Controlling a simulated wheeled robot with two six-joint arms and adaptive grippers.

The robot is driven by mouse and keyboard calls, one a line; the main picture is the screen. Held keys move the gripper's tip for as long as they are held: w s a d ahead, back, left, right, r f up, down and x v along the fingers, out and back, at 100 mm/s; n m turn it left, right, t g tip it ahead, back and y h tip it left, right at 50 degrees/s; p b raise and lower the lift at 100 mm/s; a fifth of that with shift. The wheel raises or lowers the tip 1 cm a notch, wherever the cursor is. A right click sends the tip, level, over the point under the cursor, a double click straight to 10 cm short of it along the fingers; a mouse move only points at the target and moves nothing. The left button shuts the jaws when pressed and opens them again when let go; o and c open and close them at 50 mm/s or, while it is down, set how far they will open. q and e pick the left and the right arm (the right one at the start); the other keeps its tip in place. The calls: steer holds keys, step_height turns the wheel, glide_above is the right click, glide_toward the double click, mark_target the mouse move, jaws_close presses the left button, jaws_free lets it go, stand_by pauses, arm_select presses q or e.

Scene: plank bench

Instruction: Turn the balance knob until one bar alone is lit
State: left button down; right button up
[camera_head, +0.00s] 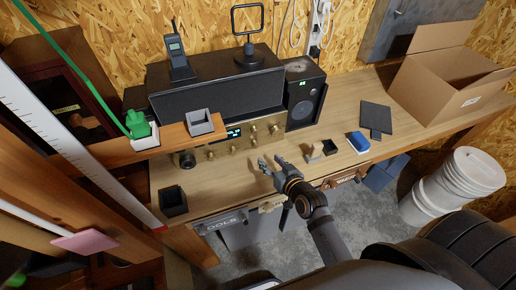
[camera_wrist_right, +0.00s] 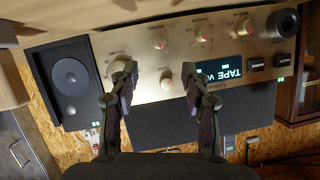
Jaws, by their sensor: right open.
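A brass-faced amplifier (camera_head: 262,132) stands on the bench, with a row of knobs and a lit display (camera_head: 234,133). In the right wrist view the panel (camera_wrist_right: 185,60) appears upside down, and the display (camera_wrist_right: 228,72) shows "TAPE" with more text partly covered. My right gripper (camera_head: 270,163) is open and empty in front of the panel; its fingers (camera_wrist_right: 165,75) spread to either side of a small pale knob (camera_wrist_right: 165,83), with no contact visible. Knob labels are too small to tell which is balance. I cannot make out any lit bars. My left gripper is not in view.
A black speaker (camera_head: 305,100) stands right of the amplifier. Small blocks, including a blue one (camera_head: 358,141), and a dark tablet-like panel (camera_head: 376,117) lie to the right. A cardboard box (camera_head: 440,100) is at far right. A dark open cup (camera_head: 172,200) stands front left.

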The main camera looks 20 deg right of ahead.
mark_target(256, 147)
steer(key=shift+w, duration=0.15)
steer(key=p+x, duration=0.2)
steer(key=x, duration=0.8)
steer(key=shift+f, duration=0.15)
steer(key=shift+c, duration=0.2)
jaws_close()
